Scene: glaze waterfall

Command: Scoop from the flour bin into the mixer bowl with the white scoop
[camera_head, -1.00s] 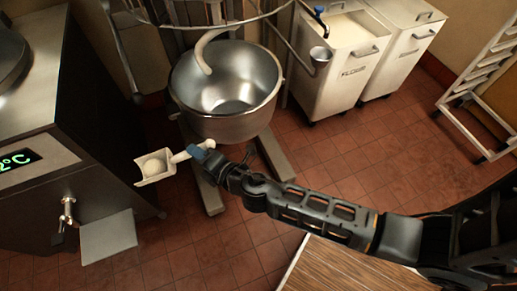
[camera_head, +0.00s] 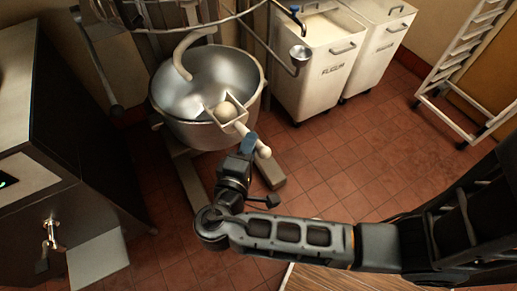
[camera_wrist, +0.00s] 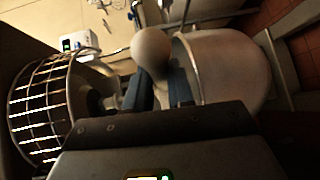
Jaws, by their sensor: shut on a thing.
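My gripper (camera_head: 248,146) is shut on the handle of the white scoop (camera_head: 240,127). The scoop's pan lies over the front right part of the steel mixer bowl (camera_head: 178,85) and holds a pale mound of flour (camera_head: 226,111). The flour bin (camera_head: 318,77), with its label on the front, stands behind and to the right of the bowl, with flour at its open top. In the wrist view the scoop's handle end (camera_wrist: 151,50) shows between my blue fingertips, and the bowl (camera_wrist: 225,70) is beside it. The scoop's pan is hidden there.
A curved mixer hook (camera_head: 178,58) hangs into the bowl at its left. A small metal cup (camera_head: 300,55) hangs by the flour bin. A second white bin (camera_head: 375,50) and a rack (camera_head: 475,70) stand right. A steel counter unit (camera_head: 60,150) is left. Open tiled floor lies between.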

